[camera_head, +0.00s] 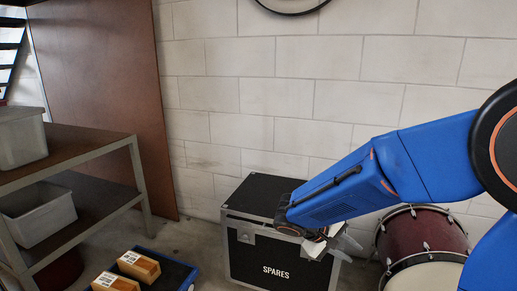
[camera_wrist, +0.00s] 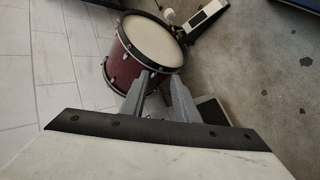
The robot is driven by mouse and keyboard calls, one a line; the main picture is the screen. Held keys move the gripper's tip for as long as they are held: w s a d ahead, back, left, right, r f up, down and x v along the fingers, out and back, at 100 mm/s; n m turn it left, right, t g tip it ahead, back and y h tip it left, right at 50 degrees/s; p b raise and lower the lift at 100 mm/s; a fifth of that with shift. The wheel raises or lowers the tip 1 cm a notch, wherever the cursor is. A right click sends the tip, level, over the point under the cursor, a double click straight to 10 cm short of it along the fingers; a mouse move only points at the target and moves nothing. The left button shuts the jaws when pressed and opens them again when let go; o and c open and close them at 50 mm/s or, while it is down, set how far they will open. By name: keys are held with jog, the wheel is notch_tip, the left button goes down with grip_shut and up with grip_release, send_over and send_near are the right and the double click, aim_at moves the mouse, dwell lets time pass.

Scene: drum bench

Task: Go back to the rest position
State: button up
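My gripper (camera_head: 343,248) hangs in front of the right side of the black SPARES case in the head view, at the end of my blue arm. Its two grey fingers also show in the wrist view (camera_wrist: 161,78), spread apart with nothing seen between them. The gripper is open and empty. No object of the task is named.
The black SPARES case (camera_head: 262,259) stands against the white wall. A red drum (camera_head: 430,228) is right of it, and also in the wrist view (camera_wrist: 123,67). A shelf (camera_head: 95,147) with grey bins (camera_head: 21,139) stands left. Orange boxes (camera_head: 139,266) sit in a blue-edged tray (camera_head: 146,251).

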jog(key=s+r+m+t+y, duration=0.1)
jog(key=s+r+y, duration=0.1)
jog(key=s, duration=0.5)
jog(key=s+d+r+m+y, duration=0.1)
jog(key=s+r+y, duration=0.1)
jog(key=s+y, duration=0.2)
jog(key=s+d+r+m+t+y, duration=0.1)
jog(key=s+r+y, duration=0.1)
jog(key=s, duration=0.8)
jog(key=shift+s+r+m+t+y, duration=0.3)
jog(key=shift+s+r+y, duration=0.1)
jog(key=shift+y, duration=0.4)
jog(key=shift+a, duration=0.1)
dwell(0.4)
